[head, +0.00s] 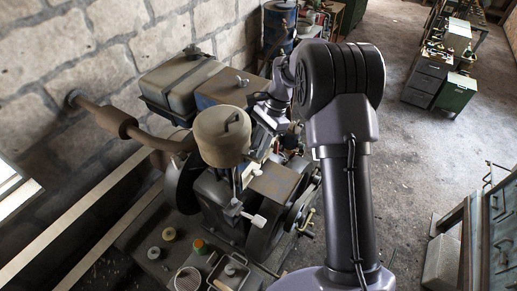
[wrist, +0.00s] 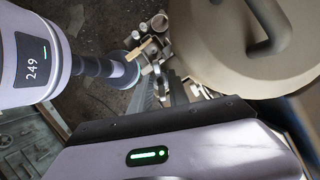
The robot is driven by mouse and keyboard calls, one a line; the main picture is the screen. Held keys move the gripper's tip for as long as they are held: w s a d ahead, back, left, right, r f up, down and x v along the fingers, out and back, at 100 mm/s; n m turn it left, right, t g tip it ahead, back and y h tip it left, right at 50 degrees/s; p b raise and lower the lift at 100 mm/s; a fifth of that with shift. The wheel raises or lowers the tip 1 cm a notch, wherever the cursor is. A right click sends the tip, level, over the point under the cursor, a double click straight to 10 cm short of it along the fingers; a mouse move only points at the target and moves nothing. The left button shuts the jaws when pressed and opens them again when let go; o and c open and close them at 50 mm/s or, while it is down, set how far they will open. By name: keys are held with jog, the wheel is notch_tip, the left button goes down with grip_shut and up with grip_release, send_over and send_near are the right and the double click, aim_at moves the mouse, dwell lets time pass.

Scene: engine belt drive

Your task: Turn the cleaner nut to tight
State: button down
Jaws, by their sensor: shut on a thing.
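The air cleaner is a round tan canister (head: 222,140) with a curved dark handle on its lid, standing upright on the engine. In the wrist view the canister (wrist: 225,55) fills the upper right, very close, with the handle crossing its top. My gripper (head: 264,128) is low at the canister's right side in the head view, partly behind it. The gripper is shut on a small part there, which I take to be the cleaner nut. The nut and the fingertips' contact are hidden, so I cannot tell how far it is turned.
Two box-shaped tanks (head: 180,82) stand behind the canister, and a rusty exhaust pipe (head: 120,122) runs left to the stone wall. A flywheel (head: 265,235) is at the engine's front right. Benches and cabinets (head: 440,90) stand far right. Open floor (head: 425,150) lies between.

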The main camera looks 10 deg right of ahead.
jog(key=m+b, duration=0.1)
jog(key=m+t+b, duration=0.1)
jog(key=m+b, duration=0.1)
jog(key=b, duration=0.1)
jog(key=shift+s+f+m+t, duration=0.15)
jog(key=shift+f+m+t, duration=0.1)
jog(key=shift+m+t, duration=0.05)
jog(key=m+t+b, duration=0.1)
jog(key=m+b, duration=0.2)
jog(key=shift+s+m, duration=0.1)
jog(key=shift+m, duration=0.2)
jog(key=m+t+b, duration=0.1)
jog(key=m+b, duration=0.1)
jog(key=m, duration=0.1)
jog(key=m+t+h+b, duration=0.1)
jog(key=m, duration=0.1)
jog(key=shift+s+r+m+b, duration=0.2)
jog(key=shift+m+b, duration=0.2)
jog(key=shift+m+t, duration=0.3)
jog(key=c, duration=1.6)
grip_release()
jog(key=shift+o, duration=0.2)
jog(key=shift+r, duration=0.1)
